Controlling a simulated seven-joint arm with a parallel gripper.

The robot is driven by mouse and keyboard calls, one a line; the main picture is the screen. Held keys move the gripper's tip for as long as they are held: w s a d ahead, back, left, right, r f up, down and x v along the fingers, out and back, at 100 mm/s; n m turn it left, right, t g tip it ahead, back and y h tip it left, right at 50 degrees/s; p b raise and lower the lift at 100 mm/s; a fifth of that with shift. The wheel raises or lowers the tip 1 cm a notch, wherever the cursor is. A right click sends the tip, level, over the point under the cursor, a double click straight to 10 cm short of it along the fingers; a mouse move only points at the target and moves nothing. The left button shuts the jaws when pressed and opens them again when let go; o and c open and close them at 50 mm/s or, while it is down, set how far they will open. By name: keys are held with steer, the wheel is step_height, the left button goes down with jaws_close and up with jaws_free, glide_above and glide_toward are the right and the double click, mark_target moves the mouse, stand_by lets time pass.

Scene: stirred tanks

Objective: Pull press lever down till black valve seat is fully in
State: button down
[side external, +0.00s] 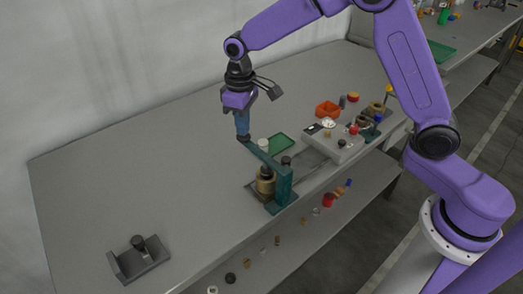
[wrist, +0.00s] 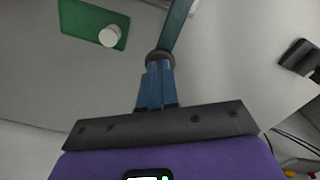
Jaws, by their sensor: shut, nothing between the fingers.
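The press (side external: 280,192) is a teal stand near the front edge of the bench. Its lever (side external: 264,155) reaches out to the left, toward my gripper, and also shows in the wrist view (wrist: 176,24). A dark round knob (wrist: 160,57) is at the lever's end. My gripper (side external: 243,134) has blue fingers, shut and empty, pointing down with the tips at the knob. They look to be on or just above it; I cannot tell contact. A brass body (side external: 265,182) stands under the lever. The black valve seat cannot be made out clearly at its top.
A green tray (side external: 282,143) and a white cylinder (side external: 263,143) lie behind the lever. A grey box (side external: 333,143), an orange bin (side external: 327,109) and small parts are to the right. A dark grey fixture (side external: 139,261) sits at front left. The bench's left half is mostly clear.

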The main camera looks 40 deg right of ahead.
mark_target(243, 138)
steer(key=shift+f, duration=2.35)
steer(key=shift+r, duration=0.1)
steer(key=shift+r, duration=2.45)
steer(key=shift+r, duration=0.1)
step_height(243, 138, up, 7)
steer(key=shift+r, duration=0.2)
steer(key=shift+s, duration=0.1)
steer(key=s+d+f+n, duration=0.1)
steer(key=s+d, duration=0.3)
steer(key=s, duration=0.7)
steer(key=s+d+f+n, duration=0.1)
steer(key=s+d+n, duration=0.2)
steer(key=s, duration=0.7)
steer(key=s+d+f+n, duration=0.1)
steer(key=s+d, duration=0.3)
steer(key=s, duration=0.7)
steer(key=shift+s+d+f+n, duration=0.15)
steer(key=shift+s+d+n, duration=0.2)
steer(key=shift+n, duration=0.45)
